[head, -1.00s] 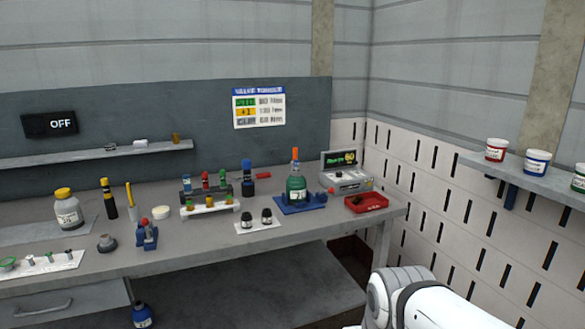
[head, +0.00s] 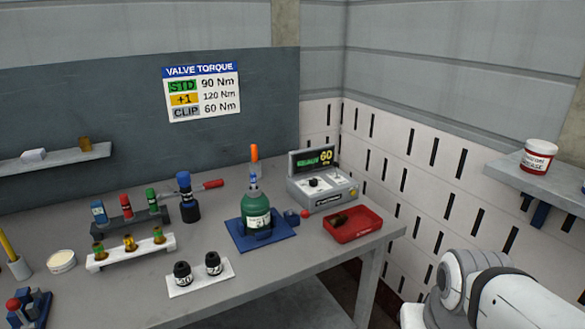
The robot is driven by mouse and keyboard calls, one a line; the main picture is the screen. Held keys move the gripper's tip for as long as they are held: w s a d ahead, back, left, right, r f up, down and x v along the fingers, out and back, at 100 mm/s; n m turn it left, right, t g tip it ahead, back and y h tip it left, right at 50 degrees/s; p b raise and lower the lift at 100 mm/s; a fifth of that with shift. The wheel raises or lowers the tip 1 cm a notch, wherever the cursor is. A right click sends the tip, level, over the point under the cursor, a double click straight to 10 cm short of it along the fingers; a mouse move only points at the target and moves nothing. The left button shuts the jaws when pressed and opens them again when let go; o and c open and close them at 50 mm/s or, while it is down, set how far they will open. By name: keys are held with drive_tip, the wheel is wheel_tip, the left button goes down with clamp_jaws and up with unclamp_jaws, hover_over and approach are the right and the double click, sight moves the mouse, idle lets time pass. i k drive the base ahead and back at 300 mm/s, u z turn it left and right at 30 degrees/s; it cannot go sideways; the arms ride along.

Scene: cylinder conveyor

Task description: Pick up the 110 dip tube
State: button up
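I cannot make out a "110" marking on anything, so I cannot tell which thing is the 110 dip tube. Two small black pieces with pale labels, a left one (head: 182,273) and a right one (head: 213,263), stand on a white plate (head: 200,283) near the bench's front edge. A white rack (head: 110,258) holds several amber and green fittings. A dark rack (head: 130,224) behind it holds blue, red and green pieces. My gripper is out of view; only my white arm shows at lower right.
A torque tester (head: 325,192) reading 60 and a red tray (head: 352,228) with a dark piece inside sit at the bench's right end. A red-handled tool (head: 205,187) lies behind. A wall shelf (head: 545,180) with a tub is at right. Bare bench (head: 290,262) lies in front of the bottle.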

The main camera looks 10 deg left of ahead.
sight(254, 176)
drive_tip(key=u, duration=0.4)
drive_tip(key=i, duration=1.15)
drive_tip(key=u, duration=0.85)
